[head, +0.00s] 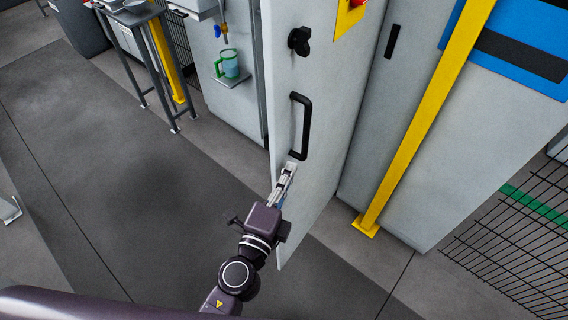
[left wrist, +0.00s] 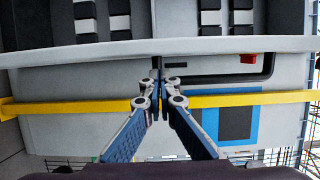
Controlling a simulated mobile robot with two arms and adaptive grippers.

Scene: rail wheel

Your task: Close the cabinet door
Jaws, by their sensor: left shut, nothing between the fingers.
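The cabinet door (head: 300,200) is a tall pale grey panel standing open in the middle of the head view. A black bar handle (head: 301,125) is on its face, with a black knob (head: 299,41) above it. My left gripper (head: 290,167) is shut and empty at the door, just below the lower end of the handle. I cannot tell whether its tips touch the door. In the left wrist view, its closed fingertips (left wrist: 157,78) point at a pale grey surface. My right gripper is not in view.
A yellow post (head: 425,115) stands right of the door before a grey cabinet with a blue panel (head: 515,45). Black wire fencing (head: 515,250) is at lower right.

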